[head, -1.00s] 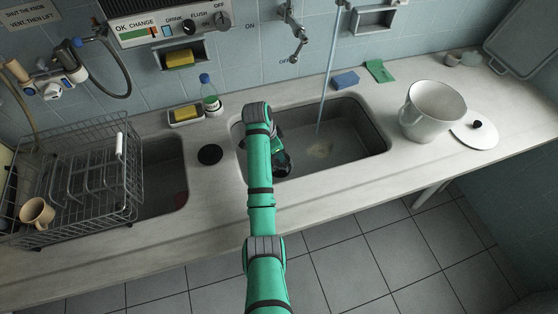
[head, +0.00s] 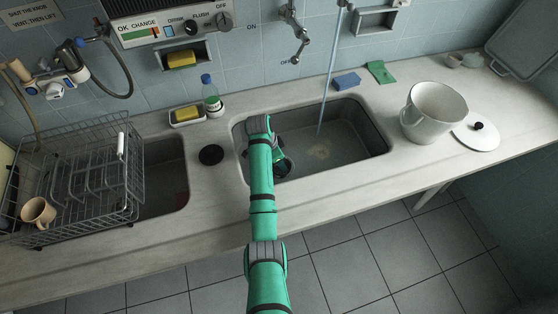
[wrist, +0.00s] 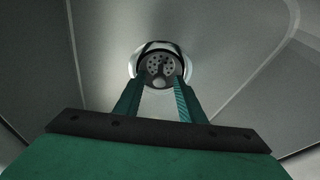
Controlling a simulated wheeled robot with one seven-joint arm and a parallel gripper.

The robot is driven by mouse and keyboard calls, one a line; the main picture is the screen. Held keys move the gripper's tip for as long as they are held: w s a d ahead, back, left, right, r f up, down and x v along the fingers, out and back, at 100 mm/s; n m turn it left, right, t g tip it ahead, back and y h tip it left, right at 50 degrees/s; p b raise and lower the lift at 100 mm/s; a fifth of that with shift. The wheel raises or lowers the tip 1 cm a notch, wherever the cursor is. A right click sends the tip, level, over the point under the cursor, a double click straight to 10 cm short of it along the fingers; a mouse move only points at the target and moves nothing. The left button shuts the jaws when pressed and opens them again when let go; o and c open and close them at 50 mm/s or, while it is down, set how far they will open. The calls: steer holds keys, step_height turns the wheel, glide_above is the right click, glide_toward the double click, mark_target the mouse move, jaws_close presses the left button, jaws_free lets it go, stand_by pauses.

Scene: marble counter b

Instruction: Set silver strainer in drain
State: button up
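In the wrist view the silver strainer (wrist: 160,66), a round disc with holes and a small knob, shows just beyond my fingertips. It appears within the bright ring of the drain (wrist: 190,67), with a dark gap along the far side. I cannot tell whether it sits flat or slightly above. My gripper (wrist: 160,88) has its two green fingers apart, one on each side of the knob, with visible space between. In the head view my gripper (head: 284,166) is down in the left part of the right basin (head: 358,140), and my arm hides the strainer and drain.
Water (head: 326,85) runs into the right basin. A white pot (head: 430,115) and its lid (head: 476,136) stand right of it. A black disc (head: 211,154) lies between the basins. A dish rack (head: 85,180) covers part of the left basin. A bottle (head: 211,95) stands behind.

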steer(key=shift+r, duration=0.15)
steer(key=v, duration=1.2)
stand_by(0.3)
